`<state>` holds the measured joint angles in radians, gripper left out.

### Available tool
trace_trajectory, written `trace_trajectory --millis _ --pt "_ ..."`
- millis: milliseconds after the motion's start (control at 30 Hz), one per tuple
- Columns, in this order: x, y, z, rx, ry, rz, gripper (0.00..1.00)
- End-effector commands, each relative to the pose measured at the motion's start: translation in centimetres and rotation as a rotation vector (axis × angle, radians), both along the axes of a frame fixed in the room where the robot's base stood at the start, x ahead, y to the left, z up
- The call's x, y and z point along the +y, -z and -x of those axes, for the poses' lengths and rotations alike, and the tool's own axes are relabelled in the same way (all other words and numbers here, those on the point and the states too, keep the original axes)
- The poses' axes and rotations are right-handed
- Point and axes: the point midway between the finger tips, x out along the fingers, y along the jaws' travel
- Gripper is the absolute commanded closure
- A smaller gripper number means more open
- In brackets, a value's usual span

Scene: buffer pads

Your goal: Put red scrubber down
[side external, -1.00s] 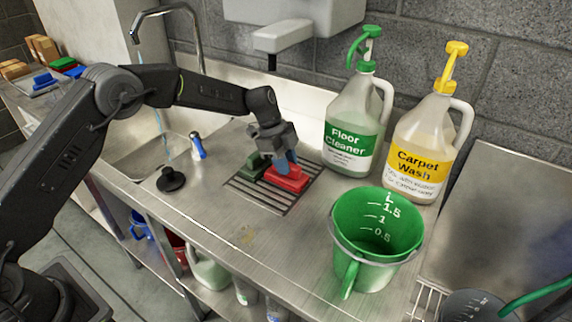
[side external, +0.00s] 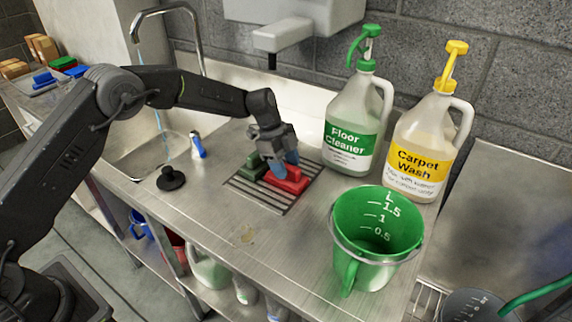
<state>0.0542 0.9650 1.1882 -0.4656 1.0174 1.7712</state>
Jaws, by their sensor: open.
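The red scrubber (side external: 288,182) lies on the slatted drain grate (side external: 262,199) set in the steel counter. A green scrubber (side external: 252,168) lies just left of it on the same grate. My gripper (side external: 283,168) is right over the red scrubber, its blue fingertips pointing down at either side of the scrubber's raised middle. The fingers are open. They hide part of the scrubber's top, and I cannot tell whether they touch it.
The Floor Cleaner jug (side external: 350,135) and Carpet Wash jug (side external: 417,160) stand behind to the right. A green bucket (side external: 376,235) is at front right. A black plunger (side external: 171,178), a small blue-and-white bottle (side external: 197,145) and the sink (side external: 150,155) are to the left.

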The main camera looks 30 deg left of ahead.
Motion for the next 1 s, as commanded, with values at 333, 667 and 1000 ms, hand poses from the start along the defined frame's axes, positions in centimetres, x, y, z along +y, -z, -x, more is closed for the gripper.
trace_trajectory --millis 333,667,1000 --pt "2.3 -5.7 -0.1 -0.006 -0.004 0.000 0.49" --pt "4.3 -10.5 -0.1 -0.003 -0.001 -0.001 0.49" --pt "4.6 -11.2 0.0 0.000 -0.001 -0.001 0.49"
